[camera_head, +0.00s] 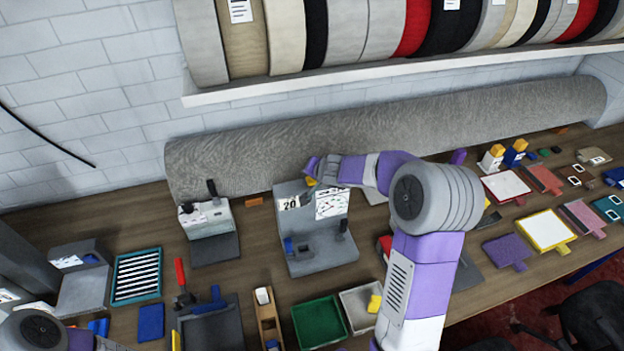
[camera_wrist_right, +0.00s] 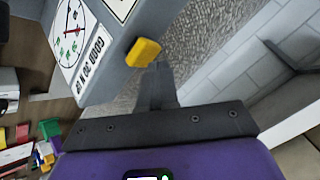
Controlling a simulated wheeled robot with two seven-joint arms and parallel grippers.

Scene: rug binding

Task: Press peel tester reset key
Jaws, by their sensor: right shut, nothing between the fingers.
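The peel tester (camera_head: 318,240) is a grey stand on the bench with a white dial face and a "20" label. Its yellow key (camera_head: 311,181) sits at the top of the upright and is partly hidden by my right gripper in the head view. In the right wrist view the yellow key (camera_wrist_right: 143,52) sticks out from the tester's grey side (camera_wrist_right: 135,75), close to the fingertips. My right gripper (camera_wrist_right: 158,72) is shut and empty, its tips just beside the key; I cannot tell whether they touch. My left gripper is out of the head view; only part of that arm shows.
A rolled grey rug (camera_head: 240,160) lies along the wall behind the tester. A second grey device (camera_head: 210,220) stands to its left. A green bin (camera_head: 319,322) and a grey bin (camera_head: 360,308) are in front. A shelf of binding rolls (camera_head: 345,85) hangs above.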

